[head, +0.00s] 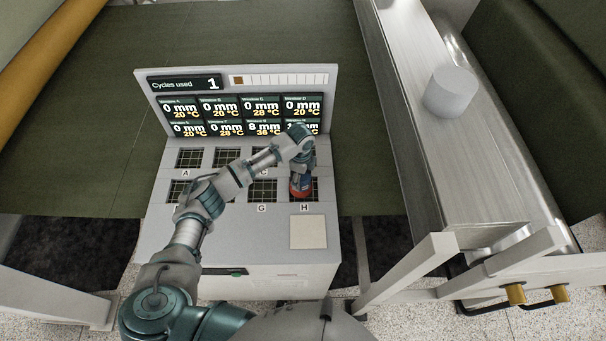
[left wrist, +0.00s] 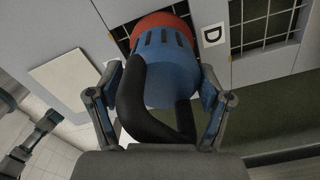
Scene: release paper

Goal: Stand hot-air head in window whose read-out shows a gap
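The hot-air head (head: 300,187) has a blue body with a red-orange lower end and stands roughly upright over window H. In the left wrist view the hot-air head (left wrist: 165,75) shows its black handle, and its red end is over a grid window. My left gripper (head: 303,158) is above it, its fingers (left wrist: 160,88) closed against both sides of the blue body. Whether the red end touches the grid is hidden. The read-out (head: 264,130) for window G shows 8 mm, 36 °C. A to F show 0 mm; H's is partly covered by my arm. Window G (head: 262,190) is left of the head.
The grey console (head: 160,235) has two rows of grid windows and a pale square pad (head: 308,232) below H. Its counter (head: 185,84) reads one cycle used. A metal rail with a grey cylinder (head: 450,91) stands at right. My left arm crosses the lower-row windows.

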